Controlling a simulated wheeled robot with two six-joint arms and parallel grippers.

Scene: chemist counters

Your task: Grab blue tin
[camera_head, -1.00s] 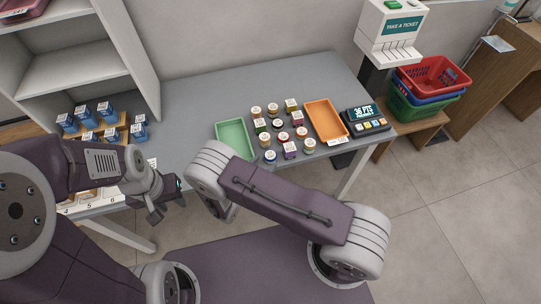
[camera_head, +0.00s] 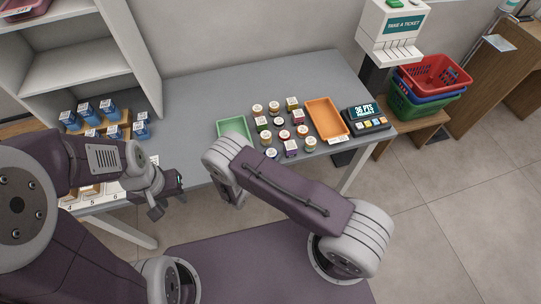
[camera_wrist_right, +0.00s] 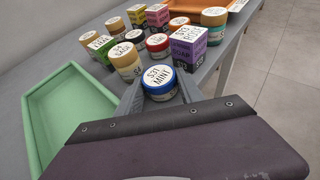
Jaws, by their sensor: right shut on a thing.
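The blue tin (camera_wrist_right: 158,82), with a white lid reading "S31 MINT", sits between the two fingers of my right gripper (camera_wrist_right: 160,92) in the right wrist view. The gripper is shut on it. In the head view the tin (camera_head: 271,153) shows at the front of the group of goods, and my right arm hides that gripper. I cannot tell whether the tin is clear of the counter. My left gripper (camera_head: 170,194) is open and empty, at the counter's front edge, far left of the tin.
Several tins and small boxes, such as a purple box (camera_wrist_right: 187,47) and a beige tin (camera_wrist_right: 125,62), stand close behind the blue tin. A green tray (camera_wrist_right: 38,125) lies left, an orange tray (camera_head: 325,118) right. The counter (camera_head: 220,85) behind is clear.

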